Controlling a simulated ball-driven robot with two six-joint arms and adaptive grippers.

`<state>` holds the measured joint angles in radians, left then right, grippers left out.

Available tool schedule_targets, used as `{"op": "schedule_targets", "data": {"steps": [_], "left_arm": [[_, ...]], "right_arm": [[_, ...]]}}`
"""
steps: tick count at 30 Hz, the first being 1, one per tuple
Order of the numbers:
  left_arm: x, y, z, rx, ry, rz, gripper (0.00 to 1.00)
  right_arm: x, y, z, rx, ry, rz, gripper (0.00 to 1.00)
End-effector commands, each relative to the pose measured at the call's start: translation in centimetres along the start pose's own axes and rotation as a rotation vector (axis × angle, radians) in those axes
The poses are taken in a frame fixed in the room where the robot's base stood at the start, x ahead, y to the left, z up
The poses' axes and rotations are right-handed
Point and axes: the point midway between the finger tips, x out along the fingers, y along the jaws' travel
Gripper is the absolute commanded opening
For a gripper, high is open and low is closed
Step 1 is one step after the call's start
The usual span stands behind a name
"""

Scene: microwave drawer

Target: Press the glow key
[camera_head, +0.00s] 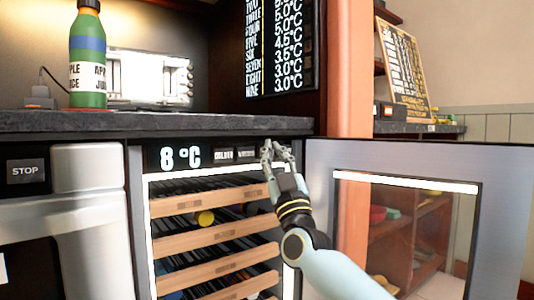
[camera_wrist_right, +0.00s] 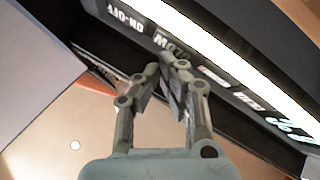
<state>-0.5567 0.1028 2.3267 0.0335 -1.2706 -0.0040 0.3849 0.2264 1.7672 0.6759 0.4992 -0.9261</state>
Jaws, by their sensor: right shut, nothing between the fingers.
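The glow key (camera_wrist_right: 166,42) is on the dark control strip of the wine cooler. In the right wrist view its label is upside down and partly covered by my fingertips, with "OW" readable. In the head view my fingers hide it. My right gripper (camera_head: 277,147) is shut and empty, with its fingertips at the strip, right of the "WARMER" key. It also shows in the right wrist view (camera_wrist_right: 168,72), tips over the glow key's label. I cannot tell whether they touch it. My left gripper is not in view.
The on-off key (camera_wrist_right: 126,18) is beside the glow key. The COLDER (camera_head: 223,155) and WARMER (camera_head: 246,154) keys and the "8 °C" display (camera_head: 180,157) are to the left. The cooler door (camera_head: 400,160) stands open at right. A counter (camera_head: 150,121) overhangs the strip.

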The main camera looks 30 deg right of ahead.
Motion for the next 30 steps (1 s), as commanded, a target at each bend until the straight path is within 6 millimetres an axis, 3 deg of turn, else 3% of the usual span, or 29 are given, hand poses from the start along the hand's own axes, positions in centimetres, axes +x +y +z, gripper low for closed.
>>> {"op": "schedule_targets", "data": {"steps": [30], "left_arm": [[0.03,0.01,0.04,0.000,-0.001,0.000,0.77]], "right_arm": [[0.56,-0.41,0.40,0.000,0.000,0.000,0.00]]}}
